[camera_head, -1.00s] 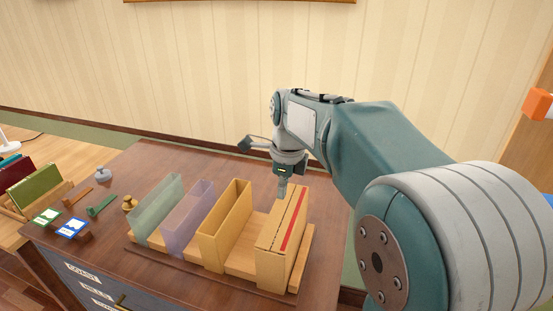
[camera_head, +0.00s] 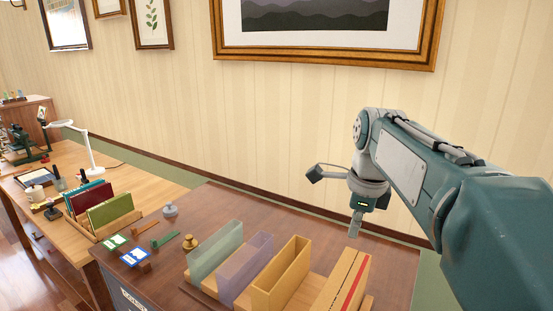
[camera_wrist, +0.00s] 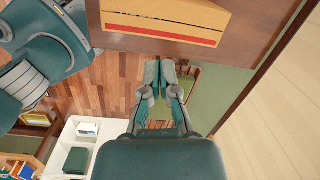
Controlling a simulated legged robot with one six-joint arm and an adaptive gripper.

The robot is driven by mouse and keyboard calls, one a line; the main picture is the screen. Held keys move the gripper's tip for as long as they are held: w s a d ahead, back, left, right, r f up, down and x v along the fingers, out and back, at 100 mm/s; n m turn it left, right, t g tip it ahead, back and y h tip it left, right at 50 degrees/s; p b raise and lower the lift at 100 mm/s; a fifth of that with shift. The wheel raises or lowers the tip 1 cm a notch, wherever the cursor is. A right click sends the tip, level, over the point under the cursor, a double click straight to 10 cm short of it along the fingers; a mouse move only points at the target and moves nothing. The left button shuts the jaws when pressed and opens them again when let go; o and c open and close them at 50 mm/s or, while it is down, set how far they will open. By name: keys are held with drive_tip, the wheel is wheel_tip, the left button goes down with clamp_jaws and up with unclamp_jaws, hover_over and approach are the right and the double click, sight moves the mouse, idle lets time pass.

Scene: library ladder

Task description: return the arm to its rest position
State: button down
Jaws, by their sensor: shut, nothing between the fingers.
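My gripper (camera_head: 355,229) hangs fingers down in the head view, a little above and behind the tan box with a red stripe (camera_head: 347,284), apart from it. In the wrist view my gripper (camera_wrist: 160,64) has its fingers together with nothing between them. The tan box (camera_wrist: 165,22) shows near the top of that view, beyond the fingertips. My arm comes in from the right of the head view, bent at the elbow, with the wrist in front of the wall.
On the dark desk (camera_head: 215,205) stand a green holder (camera_head: 216,250), a purple holder (camera_head: 245,268) and a yellow holder (camera_head: 282,275). A brass weight (camera_head: 190,243) is left of them. A second desk (camera_head: 150,185) with books and a white lamp (camera_head: 90,150) stands left. The wall is behind.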

drive_tip(key=s+a+f+n+t, duration=0.1)
drive_tip(key=s+f+n+t, duration=0.1)
drive_tip(key=s+f+n, duration=0.3)
drive_tip(key=s+a+f+n+t, duration=0.1)
drive_tip(key=s+f+n, duration=0.4)
drive_tip(key=s+n, duration=0.8)
drive_tip(key=n+t, duration=0.1)
drive_tip(key=n, duration=0.3)
drive_tip(key=shift+t+h, duration=0.3)
